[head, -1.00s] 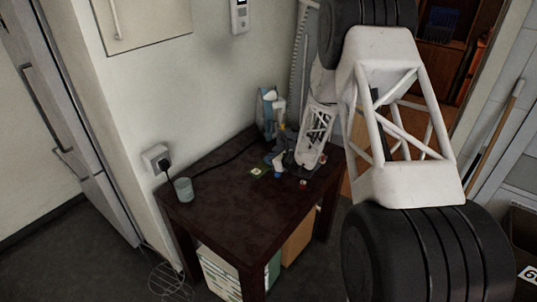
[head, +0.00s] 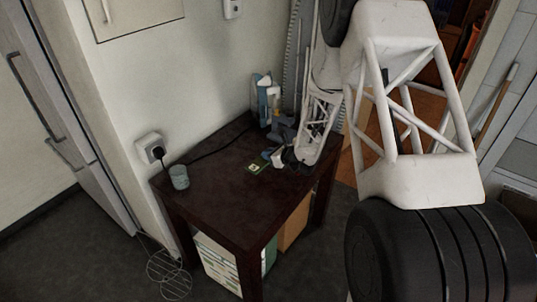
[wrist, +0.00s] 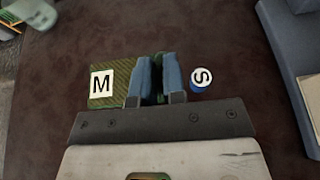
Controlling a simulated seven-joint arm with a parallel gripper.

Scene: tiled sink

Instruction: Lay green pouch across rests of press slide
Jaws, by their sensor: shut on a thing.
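In the wrist view my gripper (wrist: 158,92) is closed, its two blue fingers on either side of a narrow dark green thing, the green pouch (wrist: 158,72). Most of the pouch is hidden by the fingers. In the head view my gripper (head: 285,157) is low over the far right part of the dark table, and the pouch cannot be made out there. A blue-grey structure (wrist: 296,50) at the wrist view's right edge may be part of the press slide; its rests cannot be made out.
An olive-green patterned piece marked M (wrist: 102,84) lies left of the fingers, and a blue round piece marked S (wrist: 201,78) lies right. A pale cup (head: 179,177) stands at the table's left corner. The middle of the table (head: 225,190) is clear. A wall stands behind.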

